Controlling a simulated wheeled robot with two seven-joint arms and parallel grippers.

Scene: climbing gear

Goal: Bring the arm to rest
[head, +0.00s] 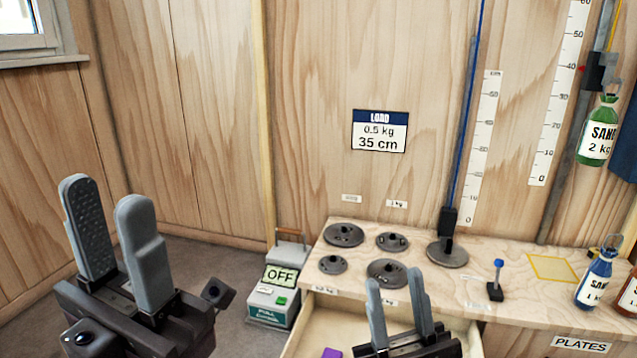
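My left gripper (106,196) is at the lower left, in front of the grey floor. Its two grey fingers point up and stand apart with nothing between them. My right gripper (393,280) is at the bottom, right of centre, in front of the bench and its pulled-out drawer (304,334). Its fingers also point up, apart and empty. Parts of the bench front and the drawer are hidden behind it.
The wooden bench (515,300) carries several dark weight plates (344,234), a blue-topped peg (497,280) and a blue bottle (595,278). A purple item (332,352) lies in the drawer. A box reading OFF (280,276) stands left of the bench. A green sand bag (598,135) hangs at right.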

